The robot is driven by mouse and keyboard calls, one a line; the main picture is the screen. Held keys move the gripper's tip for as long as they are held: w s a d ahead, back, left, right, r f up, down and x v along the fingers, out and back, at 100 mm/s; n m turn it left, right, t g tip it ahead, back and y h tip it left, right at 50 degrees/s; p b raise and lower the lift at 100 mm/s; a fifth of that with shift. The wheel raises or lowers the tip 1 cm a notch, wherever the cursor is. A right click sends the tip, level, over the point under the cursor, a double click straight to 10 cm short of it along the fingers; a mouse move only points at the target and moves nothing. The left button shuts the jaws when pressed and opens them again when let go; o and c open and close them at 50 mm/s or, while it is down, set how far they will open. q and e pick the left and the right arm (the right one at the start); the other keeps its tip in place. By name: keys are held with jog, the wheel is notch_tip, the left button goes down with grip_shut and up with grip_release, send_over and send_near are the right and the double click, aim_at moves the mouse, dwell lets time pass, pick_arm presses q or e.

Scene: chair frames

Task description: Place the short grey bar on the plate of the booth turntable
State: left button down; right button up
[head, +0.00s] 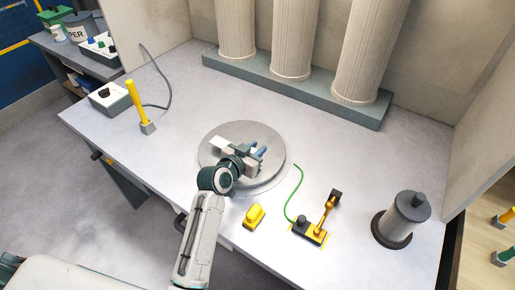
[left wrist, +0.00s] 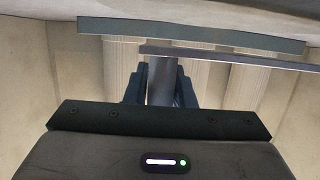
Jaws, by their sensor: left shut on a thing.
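My left gripper (head: 258,154) is shut above the round grey plate of the turntable (head: 271,179). In the left wrist view its dark blue fingers stand on both sides of a grey bar (left wrist: 162,82). A thin grey strip (left wrist: 235,58) reaches right from the bar's far end; I cannot tell whether it is part of the bar. In the head view a pale grey piece (head: 218,144) shows left of the fingers, over the plate. The gripper hides much of the plate, and I cannot tell whether the bar touches it. My right gripper is not in view.
A yellow block (head: 254,216), a black and yellow device (head: 312,230) with a green cable, and a grey cylinder (head: 398,222) stand at the front right. A yellow-handled tool (head: 138,108) and a white box (head: 109,98) stand left. Columns on a grey-green plinth (head: 290,88) line the back.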

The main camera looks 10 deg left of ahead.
pick_arm(q)
jog(key=shift+w, duration=0.85)
notch_tip(320, 180, down, 4)
jog(key=shift+r+p, duration=0.2)
jog(key=shift+p, duration=0.5)
jog(key=shift+f, duration=0.25)
jog(key=c, duration=1.2)
grip_release()
jog(key=shift+c, duration=0.2)
